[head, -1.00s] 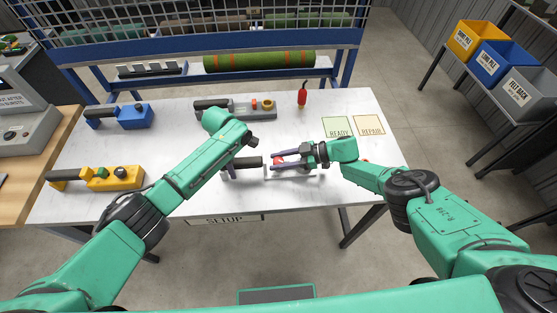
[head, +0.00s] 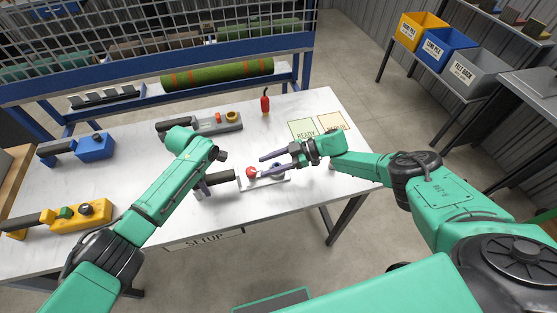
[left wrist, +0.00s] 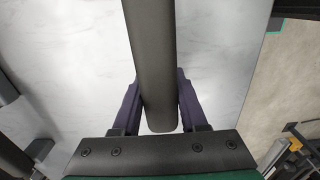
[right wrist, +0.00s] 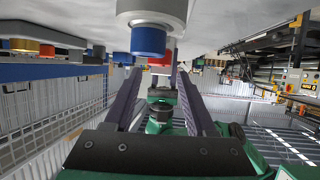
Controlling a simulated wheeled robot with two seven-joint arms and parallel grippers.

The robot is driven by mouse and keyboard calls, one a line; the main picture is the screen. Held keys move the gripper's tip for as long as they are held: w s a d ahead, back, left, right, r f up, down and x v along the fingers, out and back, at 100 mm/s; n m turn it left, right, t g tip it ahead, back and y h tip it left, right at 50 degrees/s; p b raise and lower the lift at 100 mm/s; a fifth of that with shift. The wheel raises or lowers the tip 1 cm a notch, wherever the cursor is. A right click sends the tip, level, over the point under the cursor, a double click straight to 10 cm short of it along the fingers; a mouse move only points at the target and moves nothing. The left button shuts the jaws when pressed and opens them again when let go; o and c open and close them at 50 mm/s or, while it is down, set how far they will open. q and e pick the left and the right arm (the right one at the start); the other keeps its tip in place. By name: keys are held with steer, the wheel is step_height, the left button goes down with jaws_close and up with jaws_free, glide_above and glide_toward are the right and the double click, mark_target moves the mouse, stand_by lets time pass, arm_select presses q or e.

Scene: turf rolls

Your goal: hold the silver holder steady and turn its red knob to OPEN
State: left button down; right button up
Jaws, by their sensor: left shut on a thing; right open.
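The silver holder (head: 262,186) lies on the white table with its black handle (head: 222,177) pointing left. My left gripper (head: 203,186) is shut on that handle; the left wrist view shows the handle (left wrist: 152,60) between both fingers. The red knob (head: 251,172) sits on top of the holder. My right gripper (head: 262,166) is open and empty, its fingers pointing left over the holder, with the knob near the lower fingertip. In the right wrist view a blue-banded silver part (right wrist: 150,38) is close, with the red knob (right wrist: 160,66) beyond it. The knob's marking is unreadable.
A blue holder (head: 95,147), a yellow holder (head: 82,215) and a grey holder (head: 225,124) lie elsewhere on the table. A red bottle-like object (head: 265,103) stands behind. The READY (head: 303,131) and REPAIR (head: 333,122) mats are at the right. The table's front edge is close.

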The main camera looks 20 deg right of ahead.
steer(key=v, duration=0.5)
steer(key=shift+d+r, duration=0.15)
steer(key=shift+d, duration=0.15)
steer(key=shift+s+a, duration=0.1)
steer(key=a+m+t, duration=0.1)
steer(key=a, duration=0.3)
steer(key=s+a+m+t+y, duration=0.1)
steer(key=a, duration=0.3)
steer(key=a+m+t, duration=0.1)
steer(key=a, duration=0.3)
steer(key=shift+s+a+f+t+y, duration=0.2)
steer(key=shift+s+a+t+y, duration=0.1)
steer(key=shift+s+t+y, duration=0.1)
steer(key=s+a+m+t, duration=0.3)
steer(key=a, duration=0.3)
steer(key=m+t+h, duration=0.4)
steer(key=m+h, duration=0.2)
steer(key=h, duration=0.4)
glide_toward(251, 171)
steer(key=x, duration=1)
steer(key=shift+w+a+f, duration=0.1)
steer(key=shift+w, duration=0.1)
